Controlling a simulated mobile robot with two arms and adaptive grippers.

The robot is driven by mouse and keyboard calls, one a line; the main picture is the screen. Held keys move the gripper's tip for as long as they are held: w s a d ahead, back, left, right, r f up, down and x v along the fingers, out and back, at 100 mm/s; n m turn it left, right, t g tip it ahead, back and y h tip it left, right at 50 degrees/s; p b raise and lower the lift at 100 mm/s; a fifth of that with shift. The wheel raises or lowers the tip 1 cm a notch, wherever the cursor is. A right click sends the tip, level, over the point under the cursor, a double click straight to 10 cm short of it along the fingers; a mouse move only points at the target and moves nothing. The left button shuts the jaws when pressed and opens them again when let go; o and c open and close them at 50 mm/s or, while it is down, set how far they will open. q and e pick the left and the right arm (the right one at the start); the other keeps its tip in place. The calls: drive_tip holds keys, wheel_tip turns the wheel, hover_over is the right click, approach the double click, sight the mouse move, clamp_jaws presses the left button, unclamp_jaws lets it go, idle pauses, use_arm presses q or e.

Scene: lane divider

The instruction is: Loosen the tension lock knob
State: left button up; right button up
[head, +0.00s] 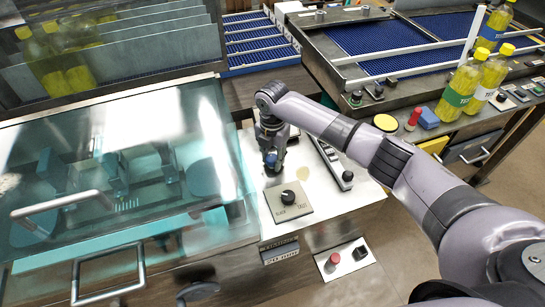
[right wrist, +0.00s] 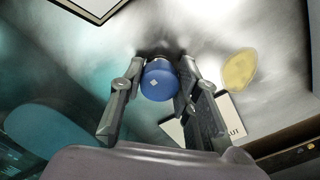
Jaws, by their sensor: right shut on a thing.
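A round blue knob (right wrist: 160,82) with a small pale square mark sits between the fingers of my right gripper (right wrist: 161,68) in the right wrist view. I take it for the tension lock knob, though I can read no label on it. In the head view, my right gripper (head: 272,158) points down over the pale metal top, shut on the blue knob (head: 270,160), which is mostly hidden by the fingers. My left gripper is not in view.
A black dial (head: 288,197) on a square plate sits just in front of the gripper. A grey rail-like unit (head: 333,165) stands to its right, and a glass-covered machine (head: 120,170) to its left. Yellow bottles (head: 458,92) stand by the conveyor at right.

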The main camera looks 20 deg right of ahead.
sight(272, 157)
drive_tip(key=shift+s+f, duration=0.1)
drive_tip(key=o, duration=1.2)
drive_tip(key=shift+r, duration=0.2)
wheel_tip(272, 157, up, 12)
drive_tip(key=shift+f, duration=0.15)
